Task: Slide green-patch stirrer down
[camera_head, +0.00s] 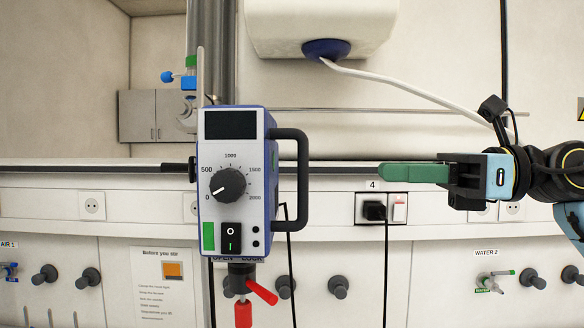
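The green-patch stirrer (229,170) is a blue and white box with a dark display, a large knob, a rocker switch and a green patch (209,236) at its lower left. A dark loop handle (303,185) sticks out on its right side. Below it is a red lever (262,292) near partly hidden "OPEN" and "LOCK" lettering. My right gripper (382,172) comes in from the right, its green fingers pointing left, apart from the handle in the picture. Its fingers overlap from this side, so their gap is hidden. My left gripper is out of view.
A metal column (210,60) rises behind the stirrer, and a dark horizontal rod (345,169) passes behind it. A wall socket marked 4 (382,209) holds a plug with a hanging cable. A white housing (320,25) with a pale cable is above. Several dark knobs line the lower panels.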

